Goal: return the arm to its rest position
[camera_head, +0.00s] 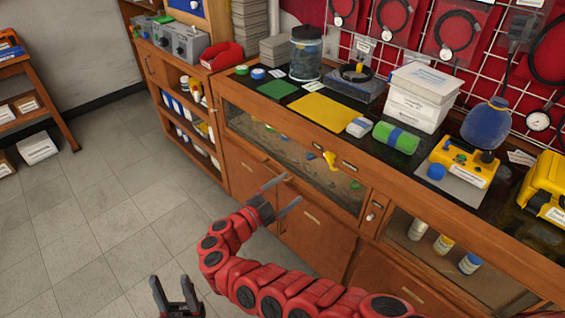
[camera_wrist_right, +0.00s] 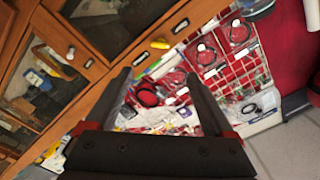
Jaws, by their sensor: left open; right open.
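My right arm (camera_head: 262,285) is red and black. It comes in from the lower right and curls up to the right gripper (camera_head: 291,188), which is open and empty. That gripper hangs in front of the wooden bench (camera_head: 310,225), near its cabinet doors. In the right wrist view its two dark fingers (camera_wrist_right: 157,76) stand apart with nothing between them. My left gripper (camera_head: 171,279) is open and empty over the floor at the bottom of the head view. Most of the left arm is out of view.
The bench top holds a yellow mat (camera_head: 325,110), a green roll (camera_head: 396,138), white boxes (camera_head: 419,97) and a yellow device (camera_head: 463,160). A yellow object (camera_head: 330,160) is at the bench front.

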